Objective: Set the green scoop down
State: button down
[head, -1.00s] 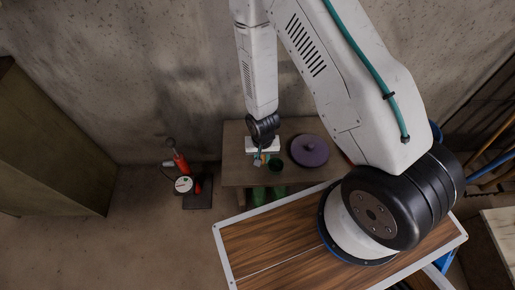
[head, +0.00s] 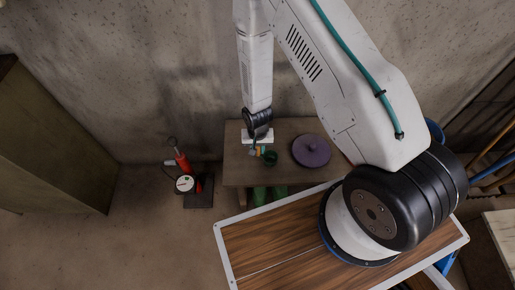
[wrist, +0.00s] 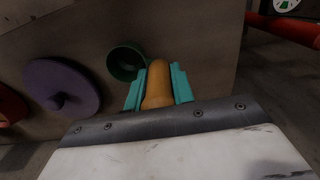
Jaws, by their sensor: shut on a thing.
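The green scoop has a round, dark green bowl (wrist: 125,61) and a tan-orange handle (wrist: 157,84). In the wrist view my gripper (wrist: 158,82) has its teal fingers shut on the handle, one on each side. The bowl lies just beyond the fingers, with its opening visible. In the head view my gripper (head: 257,148) is over the left part of the small wooden table (head: 238,174), and the scoop's bowl (head: 270,159) shows right of it. I cannot tell whether the bowl touches the tabletop.
A purple round lid-like disc with a knob (head: 311,150) lies on the table right of the scoop; it also shows in the wrist view (wrist: 62,88). A red tool with a round white dial (head: 184,184) stands on the floor to the left. The table's front left is clear.

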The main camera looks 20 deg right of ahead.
jog(key=c, duration=1.2)
grip_release()
jog(key=shift+f, duration=0.1)
notch_tip(320, 180, up, 12)
jog(key=shift+r, duration=0.1)
jog(key=shift+w+r, duration=0.1)
jog(key=shift+r, duration=0.3)
jog(key=s+d+r+n, duration=0.1)
jog(key=s+d+r, duration=0.1)
jog(key=r, duration=1)
jog(key=s+d+r+n, duration=0.1)
jog(key=d+r, duration=0.1)
jog(key=r, duration=1.1)
jog(key=shift+n+t, duration=0.6)
jog(key=shift+n, duration=0.2)
jog(key=s+d+r, duration=0.1)
jog(key=s+r, duration=0.4)
jog(key=s, duration=0.1)
jog(key=s+d+r, duration=0.1)
jog(key=s+r, duration=0.5)
jog(key=s, duration=0.1)
jog(key=s+d+r, duration=0.1)
jog(key=s+r, duration=0.4)
jog(key=s, duration=0.1)
jog(key=shift+s+d+r, duration=0.15)
jog(key=shift+s+d, duration=0.1)
jog(key=shift+d, duration=0.1)
